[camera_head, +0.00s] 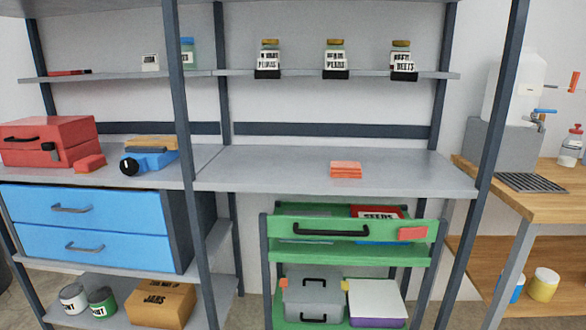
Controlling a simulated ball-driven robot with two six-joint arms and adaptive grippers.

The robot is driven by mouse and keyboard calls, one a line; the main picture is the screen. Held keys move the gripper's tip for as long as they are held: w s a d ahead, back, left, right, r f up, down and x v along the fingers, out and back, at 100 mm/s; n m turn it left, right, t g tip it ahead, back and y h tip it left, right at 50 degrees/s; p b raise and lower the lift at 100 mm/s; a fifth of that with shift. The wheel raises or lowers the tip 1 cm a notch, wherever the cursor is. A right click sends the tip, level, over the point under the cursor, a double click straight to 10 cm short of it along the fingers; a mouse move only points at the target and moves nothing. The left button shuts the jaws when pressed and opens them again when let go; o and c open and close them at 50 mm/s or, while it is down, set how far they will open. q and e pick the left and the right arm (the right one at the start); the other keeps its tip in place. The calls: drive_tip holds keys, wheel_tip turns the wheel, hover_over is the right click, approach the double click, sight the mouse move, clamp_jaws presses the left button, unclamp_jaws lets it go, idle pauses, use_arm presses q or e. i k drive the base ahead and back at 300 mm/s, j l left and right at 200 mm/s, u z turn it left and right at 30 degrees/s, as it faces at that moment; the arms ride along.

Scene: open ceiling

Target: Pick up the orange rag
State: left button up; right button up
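A folded orange rag (345,170) lies on the grey middle shelf (270,172), right of the shelf's centre. It looks like a small flat stack of folded layers. The shelf around it is bare. Neither of my grippers shows in the head view.
Dark upright posts (180,110) stand in front of the shelf. A green cart (350,245) stands below it. A red toolbox (48,140) and a blue tool (148,161) sit on the left shelf. Jars (335,60) stand above. A wooden counter (520,190) is at the right.

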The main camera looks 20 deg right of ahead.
sight(338, 168)
drive_tip(key=z, duration=0.95)
drive_tip(key=i+l, duration=0.1)
drive_tip(key=i, duration=0.6)
